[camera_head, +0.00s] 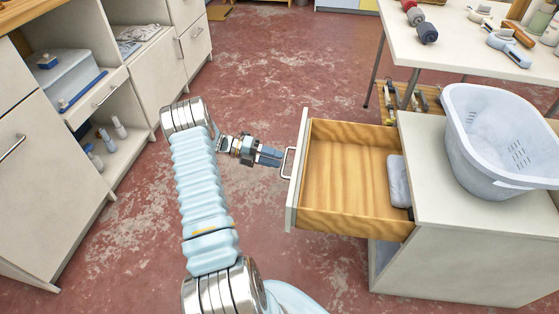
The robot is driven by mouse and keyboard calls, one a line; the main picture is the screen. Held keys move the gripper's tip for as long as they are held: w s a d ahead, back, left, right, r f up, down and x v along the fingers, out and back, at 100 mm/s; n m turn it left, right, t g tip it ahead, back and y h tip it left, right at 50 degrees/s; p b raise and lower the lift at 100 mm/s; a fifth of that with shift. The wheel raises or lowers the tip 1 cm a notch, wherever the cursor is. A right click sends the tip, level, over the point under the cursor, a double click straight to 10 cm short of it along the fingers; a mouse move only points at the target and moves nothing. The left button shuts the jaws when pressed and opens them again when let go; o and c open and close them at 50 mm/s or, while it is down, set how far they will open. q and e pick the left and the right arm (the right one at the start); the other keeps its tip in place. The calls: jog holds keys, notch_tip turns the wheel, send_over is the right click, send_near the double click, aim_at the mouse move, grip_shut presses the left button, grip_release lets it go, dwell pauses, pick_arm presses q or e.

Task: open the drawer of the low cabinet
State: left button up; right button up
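The low cabinet (460,250) stands at the right, and its drawer (345,170) is pulled well out to the left. The drawer has a pale front, a wooden inside and a metal bar handle (289,163). A grey-white oblong item (398,182) lies in the drawer by the cabinet. My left gripper (279,157) is at the handle from the left, its blue fingers close together, with the tips at the outer bar. They look closed on the bar, though the contact is small in view. My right gripper is not in view.
A white laundry basket (500,140) stands on the low cabinet. A white table (470,45) with yarn-like rolls and tools is behind. Cabinets with an open shelf (120,150) line the left. The worn red floor (290,60) between is clear.

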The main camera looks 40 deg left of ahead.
pick_arm(q)
jog(key=b+v, duration=0.1)
jog(key=v, duration=1)
jog(key=shift+a, duration=0.2)
jog(key=shift+s, duration=0.1)
